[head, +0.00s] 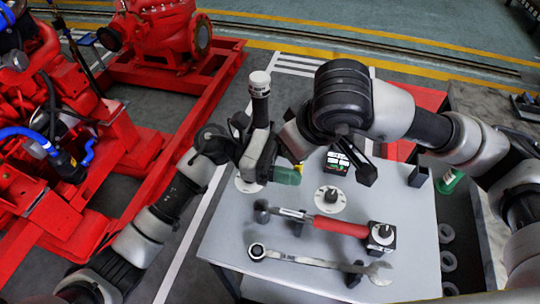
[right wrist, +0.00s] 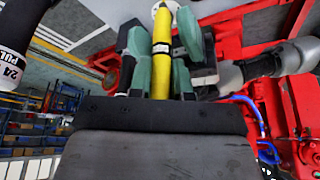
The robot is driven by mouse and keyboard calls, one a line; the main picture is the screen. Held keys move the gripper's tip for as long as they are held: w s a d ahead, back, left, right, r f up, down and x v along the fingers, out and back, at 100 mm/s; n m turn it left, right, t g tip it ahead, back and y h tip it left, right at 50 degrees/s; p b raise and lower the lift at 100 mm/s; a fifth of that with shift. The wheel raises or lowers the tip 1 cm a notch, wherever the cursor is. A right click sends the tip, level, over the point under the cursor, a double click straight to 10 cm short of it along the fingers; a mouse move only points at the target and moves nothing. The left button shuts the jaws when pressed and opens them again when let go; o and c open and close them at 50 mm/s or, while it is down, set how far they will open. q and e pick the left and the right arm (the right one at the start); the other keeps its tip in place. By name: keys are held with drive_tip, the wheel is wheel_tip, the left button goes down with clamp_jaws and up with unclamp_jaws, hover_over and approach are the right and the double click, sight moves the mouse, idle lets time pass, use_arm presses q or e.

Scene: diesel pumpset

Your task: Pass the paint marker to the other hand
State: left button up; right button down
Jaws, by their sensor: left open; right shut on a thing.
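The yellow paint marker (right wrist: 161,52) stands upright in the right wrist view, with a pale band around it. My right gripper (right wrist: 160,78) is shut on it, a teal finger on each side. In the head view only a small bit of yellow (head: 298,167) shows; my arms hide the rest. My left gripper (head: 286,175) is open, its greenish fingertips close beside the marker above the table. Whether it touches the marker cannot be told. My right gripper is mostly hidden in the head view.
The grey table (head: 225,225) below holds a red-handled hammer (head: 340,226), a wrench (head: 320,262), a round white disc (head: 328,206) and a small labelled box (head: 337,168). A black open holder (head: 418,177) stands at its right edge. The red pumpset frame (head: 95,150) lies left.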

use_arm(q)
drive_tip(key=shift+x, duration=0.85)
clamp_jaws()
use_arm(e)
drive_tip(key=c, duration=1)
unclamp_jaws()
